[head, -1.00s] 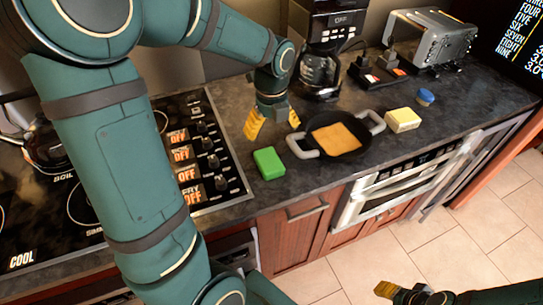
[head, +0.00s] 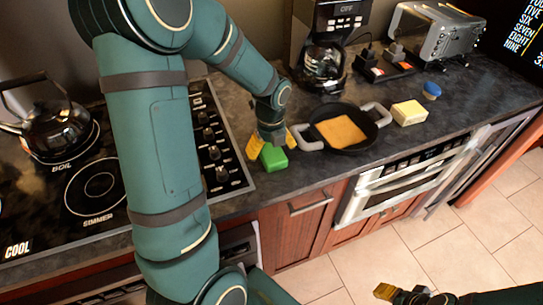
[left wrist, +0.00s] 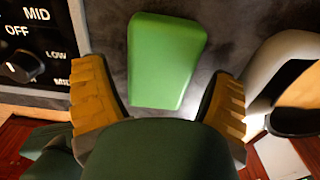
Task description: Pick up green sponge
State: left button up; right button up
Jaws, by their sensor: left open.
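The green sponge (head: 274,157) lies on the dark counter between the stove panel and the black pan. My left gripper (head: 271,143) is open just above it in the head view, with yellow fingers spread to either side. In the left wrist view the sponge (left wrist: 165,62) lies beyond and between the two open fingertips (left wrist: 158,90), and nothing is held. Whether the fingers touch it I cannot tell. My right gripper (head: 396,294) shows only partly at the bottom edge of the head view, over the floor, and its opening is unclear.
The black pan (head: 373,142) with grey handles and an orange slab stands close to the right of the sponge. The stove knobs (head: 212,150) are close to the left. A yellow-white block (head: 409,112), blue object (head: 431,90), coffee maker (head: 322,66) and toaster (head: 432,35) stand farther off.

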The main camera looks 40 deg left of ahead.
aim_at(272, 151)
pick_arm(q)
jog(key=shift+f, duration=0.8)
jog(key=shift+c, duration=0.4)
jog(key=c, duration=0.6)
jog(key=shift+c, duration=0.3)
notch_tip(272, 151, up, 10)
jog(key=shift+d+r+p, duration=0.1)
jog(key=shift+p, duration=1)
jog(key=shift+o, duration=0.3)
